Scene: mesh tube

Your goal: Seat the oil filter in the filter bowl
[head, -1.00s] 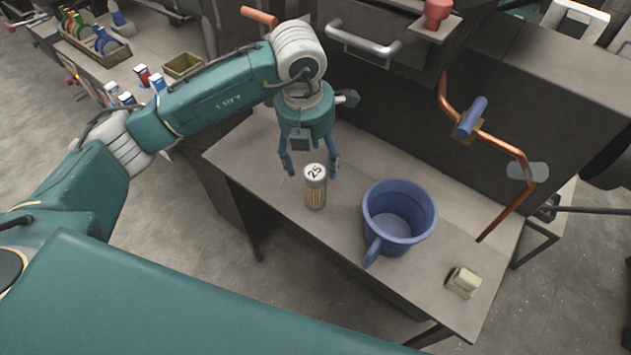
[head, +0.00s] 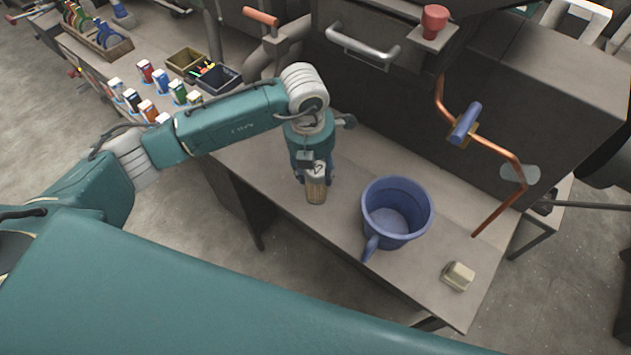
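The oil filter (head: 316,192) is a small tan pleated cylinder with a white marked cap. It stands upright on the grey bench. The filter bowl (head: 373,222) is a blue open-topped cup with a handle, to the right of the filter; its inside looks empty. My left gripper (head: 314,178) points down at the filter from above, with its fingers beside the cap. The gripper hides part of the cap, and I cannot tell whether the fingers press on it. My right gripper is not in view.
A small cream block (head: 458,276) lies near the bench's right end. A bent copper pipe with a blue handle (head: 465,122) rises behind the bowl. A dark machine with a grey bar handle (head: 362,42) stands behind. The bench (head: 345,250) is clear in front of the filter.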

